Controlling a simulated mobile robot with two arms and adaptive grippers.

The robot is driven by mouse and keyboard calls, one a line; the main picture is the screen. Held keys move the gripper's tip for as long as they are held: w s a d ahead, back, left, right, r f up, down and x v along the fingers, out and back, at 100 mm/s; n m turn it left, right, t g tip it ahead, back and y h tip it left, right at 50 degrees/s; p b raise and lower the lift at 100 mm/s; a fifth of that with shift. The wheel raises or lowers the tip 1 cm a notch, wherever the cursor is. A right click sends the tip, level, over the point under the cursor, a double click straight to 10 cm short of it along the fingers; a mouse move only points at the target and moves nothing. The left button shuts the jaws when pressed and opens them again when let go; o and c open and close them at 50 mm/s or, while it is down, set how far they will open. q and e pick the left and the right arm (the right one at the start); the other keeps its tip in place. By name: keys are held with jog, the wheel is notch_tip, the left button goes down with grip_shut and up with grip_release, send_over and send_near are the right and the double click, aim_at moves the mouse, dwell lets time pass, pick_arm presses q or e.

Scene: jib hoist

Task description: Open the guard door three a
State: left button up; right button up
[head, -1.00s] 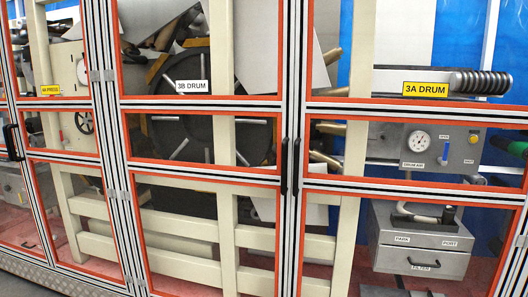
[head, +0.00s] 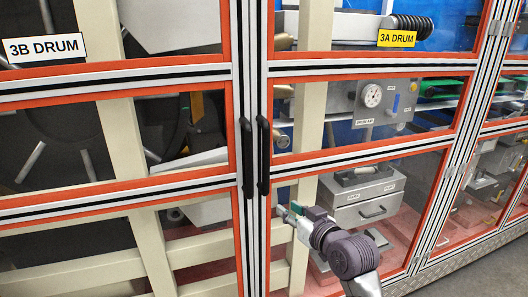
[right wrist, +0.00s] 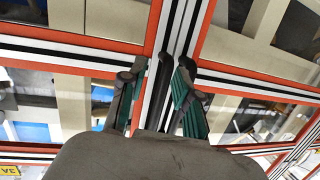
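Guard door 3A is a clear panel door in an orange and silver frame, with the yellow label "3A DRUM" (head: 397,38). It looks shut. Its upright black handle (head: 263,155) is on its left edge, beside the handle of the 3B door (head: 247,158). My right gripper (head: 290,212) is just below and right of the 3A handle in the head view. In the right wrist view its green-padded fingers (right wrist: 156,100) are apart, with a black handle (right wrist: 155,88) appearing between them; whether they touch it is unclear. My left gripper is out of view.
The 3B door, with the white label "3B DRUM" (head: 43,48), adjoins on the left. Behind door 3A are a grey filter box (head: 362,195) and a gauge panel (head: 385,100). Grey floor (head: 490,265) is clear at lower right.

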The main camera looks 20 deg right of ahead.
jog(key=n+t+y, duration=0.1)
jog(key=t, duration=0.1)
send_near(268, 156)
jog(key=a+v, duration=0.1)
jog(key=v, duration=0.1)
jog(key=p+x, duration=0.1)
jog(key=x, duration=0.7)
jog(key=d+p+x, duration=0.1)
jog(key=x, duration=0.3)
jog(key=shift+p, duration=0.35)
jog(key=shift+w+a+f, duration=0.1)
jog(key=shift+w, duration=0.5)
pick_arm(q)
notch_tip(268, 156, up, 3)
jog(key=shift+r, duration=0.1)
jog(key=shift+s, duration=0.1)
pick_arm(e)
grip_shut()
